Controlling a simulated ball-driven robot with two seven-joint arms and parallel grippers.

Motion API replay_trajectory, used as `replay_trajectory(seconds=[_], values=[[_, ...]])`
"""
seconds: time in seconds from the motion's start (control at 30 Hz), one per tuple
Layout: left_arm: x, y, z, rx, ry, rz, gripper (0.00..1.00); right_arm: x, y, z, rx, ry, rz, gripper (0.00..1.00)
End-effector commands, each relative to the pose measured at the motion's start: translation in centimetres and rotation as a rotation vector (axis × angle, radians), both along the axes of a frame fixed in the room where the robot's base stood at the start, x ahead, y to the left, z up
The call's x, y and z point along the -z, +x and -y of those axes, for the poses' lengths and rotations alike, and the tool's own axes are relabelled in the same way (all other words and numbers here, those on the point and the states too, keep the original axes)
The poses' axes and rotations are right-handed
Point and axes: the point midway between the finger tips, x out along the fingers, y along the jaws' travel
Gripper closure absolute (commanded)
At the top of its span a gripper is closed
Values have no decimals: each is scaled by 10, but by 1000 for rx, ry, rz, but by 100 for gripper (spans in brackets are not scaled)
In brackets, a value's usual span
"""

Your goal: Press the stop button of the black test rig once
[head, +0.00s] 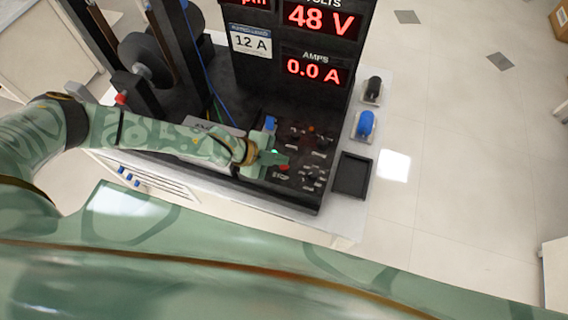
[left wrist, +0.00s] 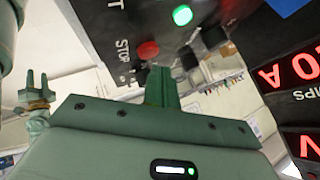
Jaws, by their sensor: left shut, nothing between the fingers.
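The black test rig (head: 240,105) stands on a light bench, with a control panel at its front right. The red stop button (head: 284,167) is on this panel beside the STOP label; it also shows in the left wrist view (left wrist: 148,50). My left gripper (head: 276,158) is shut and empty, its fingertips right by the button. In the left wrist view the shut fingers (left wrist: 161,78) point at the panel just below the red button; I cannot tell whether they touch it. A green light (left wrist: 182,15) glows beside the button. A small green two-pronged part, seemingly my right gripper (left wrist: 37,88), shows far off.
Knobs and switches (head: 312,178) crowd the panel right of the stop button. Red displays (head: 315,68) read 48 V and 0.0 A. A black tray (head: 352,174), a blue knob (head: 365,124) and a black knob (head: 373,88) are to the right.

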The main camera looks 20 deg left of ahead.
Motion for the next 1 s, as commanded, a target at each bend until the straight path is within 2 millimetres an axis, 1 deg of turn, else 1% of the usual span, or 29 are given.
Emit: replay_trajectory(seconds=[0.2,0.47,1.0], values=[[1,0,0,0,0,0,100,0,0,0,0,0,0,64],[8,0,0,0,1,-1,100,2,0,0,0,0,0,64],[10,0,0,0,0,0,100,3,0,0,0,0,0,64]])
